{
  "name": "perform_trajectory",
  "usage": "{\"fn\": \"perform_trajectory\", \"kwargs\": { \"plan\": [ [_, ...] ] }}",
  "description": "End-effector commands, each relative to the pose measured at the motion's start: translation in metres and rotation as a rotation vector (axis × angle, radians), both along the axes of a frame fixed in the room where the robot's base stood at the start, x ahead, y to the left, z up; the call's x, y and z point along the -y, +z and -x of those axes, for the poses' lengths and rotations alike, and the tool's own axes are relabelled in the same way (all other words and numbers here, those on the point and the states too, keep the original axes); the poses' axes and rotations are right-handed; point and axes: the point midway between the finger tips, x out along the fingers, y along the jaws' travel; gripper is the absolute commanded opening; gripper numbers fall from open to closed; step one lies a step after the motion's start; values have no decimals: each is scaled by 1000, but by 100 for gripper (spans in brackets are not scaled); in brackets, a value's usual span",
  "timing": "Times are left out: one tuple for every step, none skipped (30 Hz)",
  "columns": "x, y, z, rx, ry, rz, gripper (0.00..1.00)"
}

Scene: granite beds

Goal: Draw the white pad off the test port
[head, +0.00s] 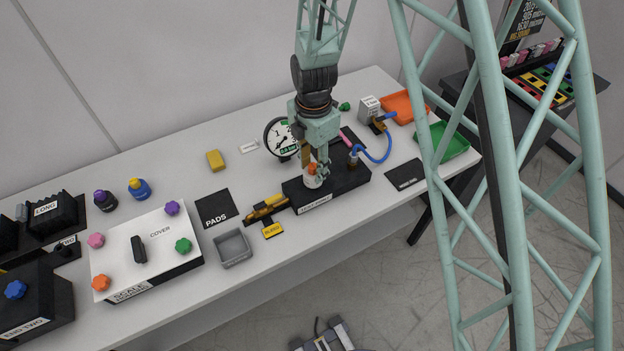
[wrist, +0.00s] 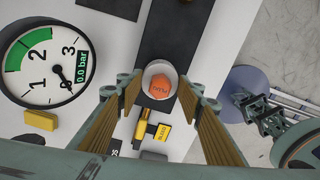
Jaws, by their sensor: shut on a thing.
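The white pad (head: 312,182) is a short round piece with an orange top, at the black test block (head: 350,182) in the head view. In the wrist view the pad (wrist: 147,75) shows as a pale ring around an orange hexagonal top, between the two fingers. My gripper (head: 319,172) points down over the block and is shut on the pad. The test port is hidden under the pad and fingers. I cannot tell whether the pad touches the block.
A round gauge (wrist: 45,65) reads 0.0 bar behind the block. A yellow bleed valve (head: 267,207) sits at its left, a blue hose (head: 378,156) at its right. A black PADS mat (head: 216,208) and grey open box (head: 233,247) lie left, with bare bench between.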

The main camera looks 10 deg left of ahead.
Motion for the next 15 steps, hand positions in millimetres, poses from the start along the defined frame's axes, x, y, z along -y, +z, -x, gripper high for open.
{"fn": "perform_trajectory", "kwargs": {
  "plan": [
    [0, 3, 0, 1, 0, -1, 15],
    [0, 4, 0, 1, 0, -1, 15],
    [0, 5, 0, 1, 0, -1, 15],
    [0, 6, 0, 1, 0, -1, 15],
    [0, 7, 0, 0, 0, 0, 15],
    [0, 9, 0, 1, 0, -1, 15],
    [0, 10, 0, 1, 0, -1, 15],
    [0, 11, 0, 1, 0, -1, 15],
    [0, 12, 0, 1, 0, -1, 15],
    [0, 13, 0, 1, 0, -1, 15],
    [0, 14, 0, 1, 0, -1, 15],
    [0, 16, 0, 1, 0, -1, 15],
    [0, 17, 0, 1, 0, -1, 15],
    [0, 18, 0, 1, 0, -1, 15],
    [0, 19, 0, 1, 0, -1, 15]
  ]
}}
